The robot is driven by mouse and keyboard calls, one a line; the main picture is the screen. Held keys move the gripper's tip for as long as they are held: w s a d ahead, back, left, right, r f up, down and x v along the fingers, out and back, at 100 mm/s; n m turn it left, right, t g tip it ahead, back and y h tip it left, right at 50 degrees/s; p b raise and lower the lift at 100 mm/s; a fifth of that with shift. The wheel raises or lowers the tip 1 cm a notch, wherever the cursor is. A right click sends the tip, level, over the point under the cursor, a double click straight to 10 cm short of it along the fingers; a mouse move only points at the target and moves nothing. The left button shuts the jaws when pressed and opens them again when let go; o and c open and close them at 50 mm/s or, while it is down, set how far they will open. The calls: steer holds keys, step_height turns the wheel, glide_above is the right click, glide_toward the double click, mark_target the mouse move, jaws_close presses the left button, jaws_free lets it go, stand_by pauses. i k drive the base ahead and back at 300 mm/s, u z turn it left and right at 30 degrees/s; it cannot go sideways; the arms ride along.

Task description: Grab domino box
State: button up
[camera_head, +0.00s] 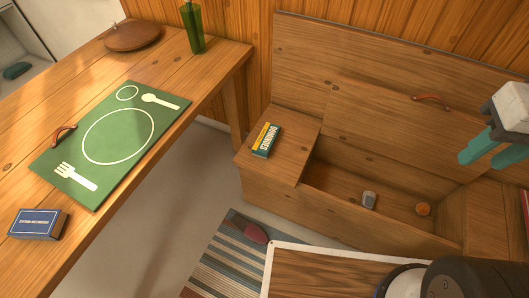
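The domino box (266,139) is a small green and yellow box with lettering that seems to read "DOMINOES". It lies on the closed left part of the wooden bench seat (291,161), left of the open compartment. My gripper (477,161), white with teal fingers, is at the right edge of the view, far to the right of the box. Its fingers are apart, with nothing seen between them.
A table (185,100) at left bears a green board (150,95), blue box (38,224) and bottle (192,30).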

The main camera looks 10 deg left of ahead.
mark_target(263, 145)
steer(key=u, duration=1.45)
steer(key=i, duration=0.4)
steer(key=z, duration=0.25)
